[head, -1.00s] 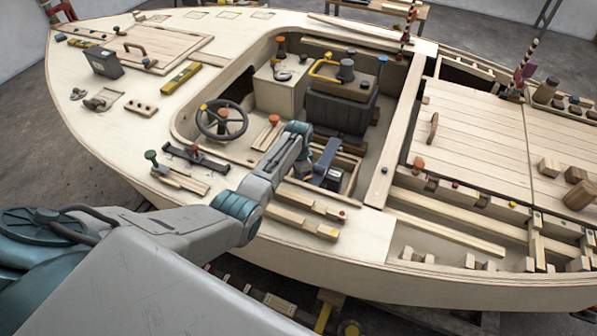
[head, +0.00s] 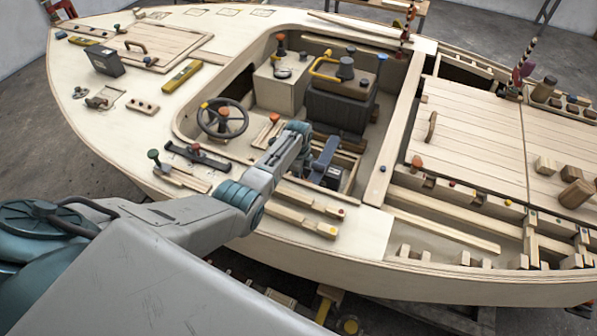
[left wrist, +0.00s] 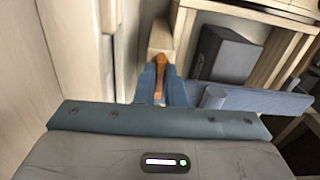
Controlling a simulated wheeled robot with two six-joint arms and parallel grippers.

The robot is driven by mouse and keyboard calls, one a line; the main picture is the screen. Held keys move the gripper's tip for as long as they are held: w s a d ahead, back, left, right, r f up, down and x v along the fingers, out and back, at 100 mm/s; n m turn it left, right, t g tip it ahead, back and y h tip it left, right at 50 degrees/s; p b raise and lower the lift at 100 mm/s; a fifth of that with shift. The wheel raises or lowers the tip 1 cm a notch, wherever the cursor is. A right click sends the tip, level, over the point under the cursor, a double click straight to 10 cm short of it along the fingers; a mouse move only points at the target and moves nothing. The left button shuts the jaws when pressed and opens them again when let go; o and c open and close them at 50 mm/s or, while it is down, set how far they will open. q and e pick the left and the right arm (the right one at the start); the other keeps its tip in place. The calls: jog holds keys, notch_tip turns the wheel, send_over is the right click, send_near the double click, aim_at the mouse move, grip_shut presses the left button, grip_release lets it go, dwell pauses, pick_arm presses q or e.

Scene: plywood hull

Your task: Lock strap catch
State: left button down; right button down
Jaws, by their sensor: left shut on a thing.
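An orange-brown lever (left wrist: 160,76), which looks like the strap catch, stands against a pale wooden block (left wrist: 160,38) in the left wrist view. My left gripper (left wrist: 162,88) has its two blue fingers on either side of this lever and is shut on it. The lever's lower end is hidden between the fingers. In the head view my left gripper (head: 322,165) reaches down into the cockpit opening by the near side deck, where the lever cannot be made out. My right gripper is not in view.
A dark box (left wrist: 226,56) sits in a wooden frame just right of the lever. Pale panels (left wrist: 70,50) rise close on the left. In the head view the steering wheel (head: 222,118) and a black seat box (head: 340,105) stand nearby in the cockpit.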

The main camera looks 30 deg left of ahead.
pick_arm(q)
jog(key=shift+m, duration=0.4)
jog(key=c, duration=1.5)
grip_release()
notch_tip(320, 180, up, 11)
jog(key=shift+f, duration=0.1)
